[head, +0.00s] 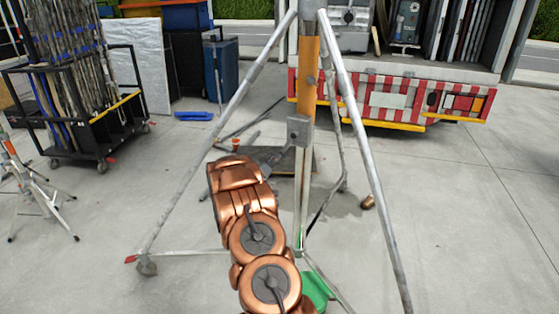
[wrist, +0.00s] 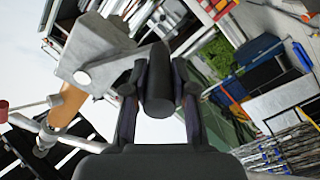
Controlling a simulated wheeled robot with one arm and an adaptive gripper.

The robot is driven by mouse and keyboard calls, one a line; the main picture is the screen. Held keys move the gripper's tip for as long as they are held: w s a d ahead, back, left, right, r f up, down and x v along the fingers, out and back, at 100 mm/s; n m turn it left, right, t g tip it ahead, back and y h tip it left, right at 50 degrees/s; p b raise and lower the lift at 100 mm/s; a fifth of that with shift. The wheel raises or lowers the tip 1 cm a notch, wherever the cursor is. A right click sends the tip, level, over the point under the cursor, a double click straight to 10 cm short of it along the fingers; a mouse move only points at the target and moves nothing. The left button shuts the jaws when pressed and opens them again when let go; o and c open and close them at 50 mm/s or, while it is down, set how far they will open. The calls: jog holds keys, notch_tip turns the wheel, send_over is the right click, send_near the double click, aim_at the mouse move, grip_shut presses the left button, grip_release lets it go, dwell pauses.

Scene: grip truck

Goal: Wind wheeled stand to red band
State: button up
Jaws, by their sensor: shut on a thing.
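The wheeled stand has silver legs (head: 376,175) spread wide, with a caster (head: 147,267) at the lower left. Its upright has an orange section (head: 308,75), which also shows in the wrist view (wrist: 67,105). A grey winding box (head: 298,130) sits on the upright; in the wrist view it is large at the upper left (wrist: 95,55). My gripper (head: 275,156) is beside the box. In the wrist view my gripper (wrist: 157,72) is shut on a dark cylindrical crank handle (wrist: 158,92). I cannot make out a clear red band on the upright.
A truck tail with red and white stripes (head: 390,98) stands behind on the right. A black cart of poles (head: 95,130) and a smaller stand (head: 35,190) are at left. A blue case (head: 222,72) is behind. Loose pieces lie around the legs. The floor at right is open.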

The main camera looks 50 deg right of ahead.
jog(key=w+r+p, duration=0.1)
jog(key=w+p, duration=0.1)
jog(key=w+a+r+p, duration=0.1)
jog(key=w, duration=0.1)
jog(key=shift+r, duration=0.35)
jog(key=w+r+p, duration=0.1)
jog(key=r, duration=0.1)
jog(key=w+r+p, duration=0.1)
jog(key=r+p, duration=0.1)
jog(key=shift+w+a, duration=0.15)
jog(key=shift+w, duration=0.05)
grip_shut()
jog(key=shift+s+d+r+p, duration=0.15)
jog(key=shift+s+r+p, duration=0.15)
jog(key=shift+r+p, duration=0.3)
jog(key=shift+s+d+r+p, duration=0.1)
jog(key=shift+s+r+p, duration=0.2)
jog(key=shift+r+p, duration=0.3)
jog(key=o, duration=1.2)
grip_release()
jog(key=shift+s+a, duration=0.25)
jog(key=shift+a, duration=1.4)
jog(key=shift+s+a, duration=0.2)
jog(key=shift+a, duration=1.45)
jog(key=shift+s+a, duration=0.25)
jog(key=shift+a, duration=1.4)
